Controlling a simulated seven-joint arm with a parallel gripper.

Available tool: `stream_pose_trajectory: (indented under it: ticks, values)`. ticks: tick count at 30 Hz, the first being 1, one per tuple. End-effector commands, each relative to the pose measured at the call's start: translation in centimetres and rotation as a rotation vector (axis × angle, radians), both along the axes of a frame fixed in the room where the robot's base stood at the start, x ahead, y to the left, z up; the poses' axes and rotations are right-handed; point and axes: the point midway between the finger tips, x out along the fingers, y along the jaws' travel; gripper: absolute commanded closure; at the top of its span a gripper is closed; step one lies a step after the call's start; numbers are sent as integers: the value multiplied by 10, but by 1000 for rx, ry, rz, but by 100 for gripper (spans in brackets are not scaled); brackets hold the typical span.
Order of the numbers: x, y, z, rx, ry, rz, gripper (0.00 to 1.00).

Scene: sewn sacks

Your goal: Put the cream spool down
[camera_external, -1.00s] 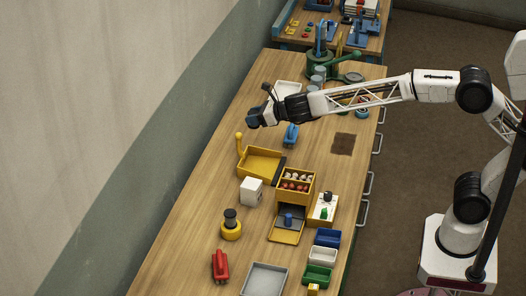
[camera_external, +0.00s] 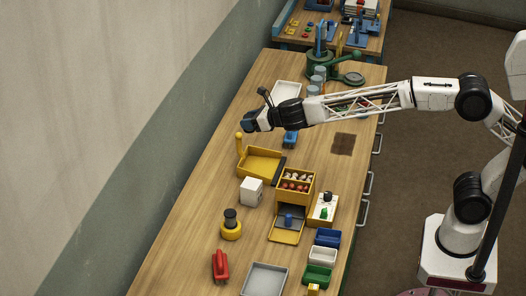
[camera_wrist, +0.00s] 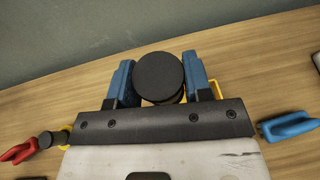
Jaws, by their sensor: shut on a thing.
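My gripper (camera_external: 246,124) is above the table, beyond the yellow tray in the outside view. In the wrist view its two blue fingers (camera_wrist: 160,84) are shut on the cream spool (camera_wrist: 158,76). In the outside view the spool cannot be made out at the fingertips. Whether its lower end touches anything is hidden.
The yellow tray (camera_external: 250,172) with its knobbed post stands in front of my gripper. A blue tool (camera_external: 291,139) lies close on the right, also in the wrist view (camera_wrist: 288,127). A white tray (camera_external: 284,91) is behind. Bare wood shows toward the wall.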

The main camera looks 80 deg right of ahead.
Motion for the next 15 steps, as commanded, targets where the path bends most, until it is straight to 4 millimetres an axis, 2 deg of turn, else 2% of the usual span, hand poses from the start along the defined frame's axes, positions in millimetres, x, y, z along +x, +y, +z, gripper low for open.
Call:
stream_pose_trajectory:
  ticks: [15]
  values:
    - [3,44,-6,-1,1,-155,77]
